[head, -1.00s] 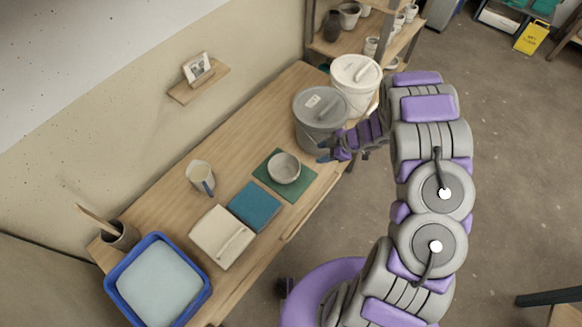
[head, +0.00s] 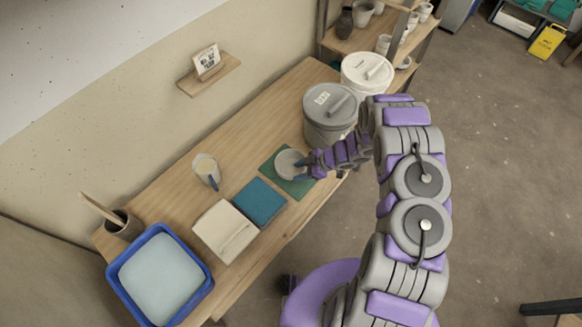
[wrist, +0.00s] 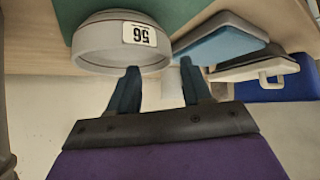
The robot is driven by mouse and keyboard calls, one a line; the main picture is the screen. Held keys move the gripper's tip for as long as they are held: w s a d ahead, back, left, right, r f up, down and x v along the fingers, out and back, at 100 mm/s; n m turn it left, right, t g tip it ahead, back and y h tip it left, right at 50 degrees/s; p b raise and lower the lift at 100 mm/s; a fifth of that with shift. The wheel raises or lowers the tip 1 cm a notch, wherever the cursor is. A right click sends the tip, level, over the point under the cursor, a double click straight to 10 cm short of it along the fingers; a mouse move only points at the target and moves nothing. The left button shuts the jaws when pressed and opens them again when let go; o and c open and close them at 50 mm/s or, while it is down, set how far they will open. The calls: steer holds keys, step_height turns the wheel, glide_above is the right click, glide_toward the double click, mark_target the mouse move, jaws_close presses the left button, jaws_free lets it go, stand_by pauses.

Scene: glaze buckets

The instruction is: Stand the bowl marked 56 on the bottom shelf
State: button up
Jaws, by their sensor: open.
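The bowl marked 56 (wrist: 110,45) is light grey with a white number label, and it appears upside down in the wrist view. In the head view the bowl (head: 288,162) sits on a green mat (head: 303,188) on the wooden table. My gripper (wrist: 160,82) is open and empty, its fingertips just short of the bowl's near side; one finger lies in front of the bowl's edge in the wrist view. In the head view my gripper (head: 307,168) is at the bowl's right side. A wooden shelf unit (head: 372,40) stands at the back; its bottom shelf is partly hidden.
A grey lidded bucket (head: 328,118) and a white lidded bucket (head: 366,85) stand behind the bowl. Open floor lies right of the table.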

mark_target(290, 175)
steer(key=x, duration=0.3)
steer(key=b+x, duration=0.1)
steer(key=shift+s+a+f, duration=0.25)
steer(key=shift+s, duration=0.05)
steer(key=shift+w+a+f, duration=0.1)
steer(key=shift+a+f, duration=0.2)
steer(key=shift+a, duration=0.15)
steer(key=shift+c, duration=0.5)
steer(key=shift+d, duration=0.1)
jaws_close()
